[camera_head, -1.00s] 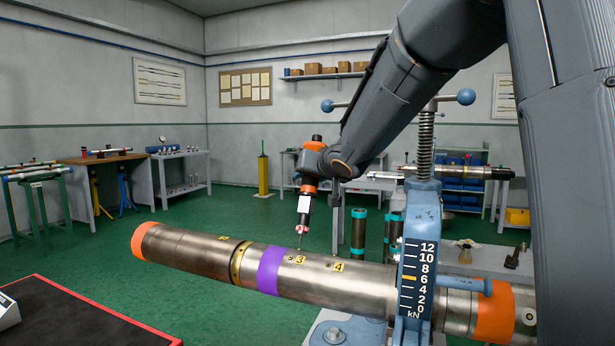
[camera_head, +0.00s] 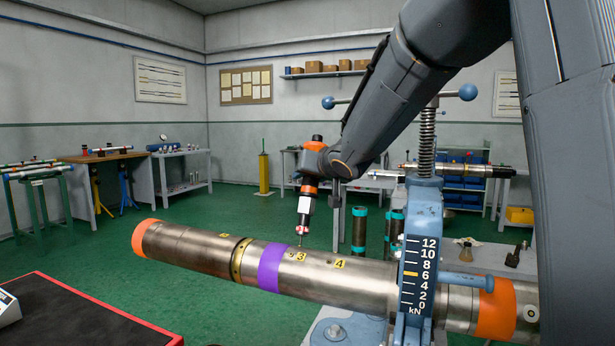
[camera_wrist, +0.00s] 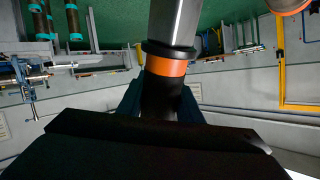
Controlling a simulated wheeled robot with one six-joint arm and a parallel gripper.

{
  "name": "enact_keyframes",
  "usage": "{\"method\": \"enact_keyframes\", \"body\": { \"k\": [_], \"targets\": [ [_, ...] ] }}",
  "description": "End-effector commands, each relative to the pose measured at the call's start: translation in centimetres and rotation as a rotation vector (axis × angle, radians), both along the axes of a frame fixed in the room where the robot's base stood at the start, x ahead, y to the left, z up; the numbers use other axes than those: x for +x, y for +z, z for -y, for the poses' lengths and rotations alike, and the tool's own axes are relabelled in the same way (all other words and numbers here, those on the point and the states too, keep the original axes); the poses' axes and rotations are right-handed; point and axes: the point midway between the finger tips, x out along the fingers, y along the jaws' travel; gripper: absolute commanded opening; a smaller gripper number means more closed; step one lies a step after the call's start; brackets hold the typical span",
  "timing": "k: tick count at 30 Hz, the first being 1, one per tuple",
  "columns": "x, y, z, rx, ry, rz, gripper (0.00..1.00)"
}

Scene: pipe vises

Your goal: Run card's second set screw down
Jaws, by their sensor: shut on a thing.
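A steel pipe (camera_head: 340,284) with orange ends and a purple band (camera_head: 269,267) lies across the front, clamped in a blue vise (camera_head: 421,250). Yellow number tags on it include a "3" (camera_head: 301,256) and a "4" (camera_head: 340,263). My gripper (camera_wrist: 158,100) is shut on a driver, seen in the wrist view as a grey barrel (camera_wrist: 174,22) with a black collar and orange band. In the head view the driver (camera_head: 305,228) points down, its thin bit at the pipe's top beside the "3" tag. Whether the bit sits in a screw is too small to tell.
The vise scale marker stands near 6 kN. A black mat (camera_head: 70,318) with a red edge lies lower left. Workbenches (camera_head: 182,172) stand along the back walls. Dark cylinders with teal bands (camera_head: 359,232) stand behind the pipe.

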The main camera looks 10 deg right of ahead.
Motion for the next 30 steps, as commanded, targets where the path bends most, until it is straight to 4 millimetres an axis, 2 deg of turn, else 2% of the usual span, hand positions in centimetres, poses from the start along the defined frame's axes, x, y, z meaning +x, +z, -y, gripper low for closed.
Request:
{"method": "enact_keyframes", "body": {
  "k": [30],
  "targets": [
    [-0.17,-0.23,-0.17,0.001,0.001,0.004,0.0]
  ]
}}
